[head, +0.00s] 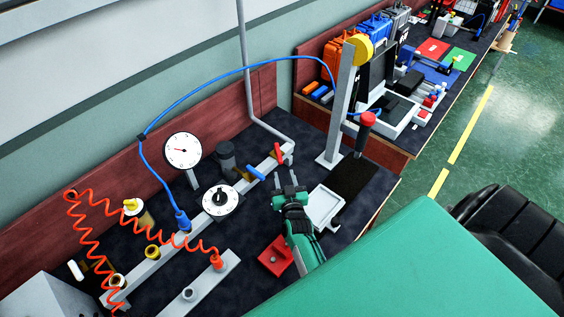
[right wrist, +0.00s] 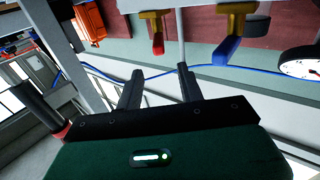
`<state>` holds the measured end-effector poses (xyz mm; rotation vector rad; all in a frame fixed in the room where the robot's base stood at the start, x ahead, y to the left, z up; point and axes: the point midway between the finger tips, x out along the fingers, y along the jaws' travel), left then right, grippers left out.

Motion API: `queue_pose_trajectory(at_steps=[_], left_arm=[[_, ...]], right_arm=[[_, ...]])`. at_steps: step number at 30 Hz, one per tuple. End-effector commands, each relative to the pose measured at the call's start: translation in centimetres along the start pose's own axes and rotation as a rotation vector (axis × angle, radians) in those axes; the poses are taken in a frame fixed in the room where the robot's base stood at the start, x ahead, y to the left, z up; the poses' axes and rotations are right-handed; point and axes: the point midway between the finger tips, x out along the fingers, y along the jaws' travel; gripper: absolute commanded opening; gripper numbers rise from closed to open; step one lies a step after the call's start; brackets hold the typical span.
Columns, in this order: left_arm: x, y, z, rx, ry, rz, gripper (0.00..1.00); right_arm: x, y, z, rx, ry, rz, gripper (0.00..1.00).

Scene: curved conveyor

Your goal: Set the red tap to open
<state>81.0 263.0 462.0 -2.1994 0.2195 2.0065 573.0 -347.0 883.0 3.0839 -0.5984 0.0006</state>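The red tap (head: 278,153) sits near the far right end of the grey pipe rail in the head view. Its handle looks turned across the rail. The right wrist view shows its red handle (right wrist: 157,42) on a yellow body, beyond and above the fingers. A blue tap (head: 255,172) stands just left of it; it also shows in the right wrist view (right wrist: 226,48). My right gripper (head: 288,183) is open and empty, a little in front of the red tap and apart from it; its two fingers show in the wrist view (right wrist: 161,88). My left gripper is not in view.
A round black-and-white dial (head: 220,200) and a white gauge (head: 183,150) stand left of the taps. A lever press (head: 342,110) with a red-knobbed handle stands to the right. A white tray (head: 322,207) and a red block (head: 275,257) lie near my right arm.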

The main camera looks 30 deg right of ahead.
Motion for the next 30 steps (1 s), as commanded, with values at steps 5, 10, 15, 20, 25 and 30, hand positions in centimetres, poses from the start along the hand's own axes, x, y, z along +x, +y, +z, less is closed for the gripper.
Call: queue_pose_trajectory(at_steps=[5, 10, 15, 20, 25, 30], left_arm=[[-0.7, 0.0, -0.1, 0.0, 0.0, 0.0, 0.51], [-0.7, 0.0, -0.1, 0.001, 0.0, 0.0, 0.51], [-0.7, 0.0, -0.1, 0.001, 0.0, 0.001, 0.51], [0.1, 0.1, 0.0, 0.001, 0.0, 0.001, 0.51], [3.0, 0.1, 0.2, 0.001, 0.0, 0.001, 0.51], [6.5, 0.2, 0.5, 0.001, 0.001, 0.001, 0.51]], right_arm=[[-1.6, 0.0, -0.1, 0.001, -0.001, 0.0, 0.38], [-1.9, 0.0, 0.0, 0.001, 0.001, 0.0, 0.38], [-1.8, 0.0, 0.0, 0.001, 0.0, 0.0, 0.34], [-1.7, 0.9, 0.5, 0.051, 0.002, 0.0, 0.03], [-1.3, 4.2, 1.5, 0.296, 0.009, -0.01, 0.0], [-1.1, 7.6, 2.0, 0.686, -0.003, -0.053, 0.0]])
